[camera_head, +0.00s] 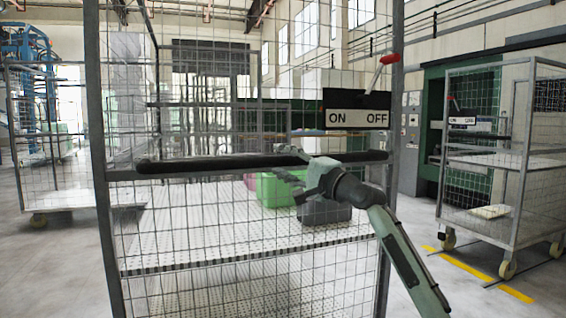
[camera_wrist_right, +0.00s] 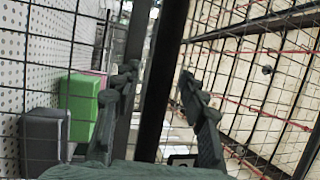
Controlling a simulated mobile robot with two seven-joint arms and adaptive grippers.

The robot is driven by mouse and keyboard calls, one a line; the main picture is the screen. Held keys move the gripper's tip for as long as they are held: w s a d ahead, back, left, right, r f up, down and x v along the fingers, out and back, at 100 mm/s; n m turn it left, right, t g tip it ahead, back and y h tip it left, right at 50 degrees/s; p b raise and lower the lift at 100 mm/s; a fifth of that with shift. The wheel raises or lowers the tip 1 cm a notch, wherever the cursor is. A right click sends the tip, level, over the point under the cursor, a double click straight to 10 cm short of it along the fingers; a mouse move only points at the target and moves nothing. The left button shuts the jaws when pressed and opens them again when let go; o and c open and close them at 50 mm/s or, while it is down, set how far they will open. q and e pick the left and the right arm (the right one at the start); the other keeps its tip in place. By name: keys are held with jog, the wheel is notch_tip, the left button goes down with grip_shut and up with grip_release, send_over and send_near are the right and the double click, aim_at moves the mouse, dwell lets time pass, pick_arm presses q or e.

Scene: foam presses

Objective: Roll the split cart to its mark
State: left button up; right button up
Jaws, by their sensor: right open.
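A wire-mesh cart (camera_head: 97,165) with a grey frame stands right in front of me, and a black handle bar (camera_head: 225,163) crosses it. My right gripper (camera_head: 291,165) is at the bar, right of its middle. In the right wrist view the open fingers (camera_wrist_right: 158,95) stand on either side of a dark bar (camera_wrist_right: 163,75); I cannot tell whether they touch it. Yellow floor lines (camera_head: 515,293) lie by another mesh cart at the right. My left gripper is not in view.
A perforated shelf (camera_head: 190,240) in the near cart bears a green box (camera_head: 267,190) and a dark grey box (camera_head: 325,212). A third mesh cart (camera_head: 38,185) stands at the left.

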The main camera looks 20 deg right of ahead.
jog(key=shift+w+a, duration=0.1)
jog(key=shift+w, duration=0.1)
jog(key=shift+c, duration=0.5)
grip_shut()
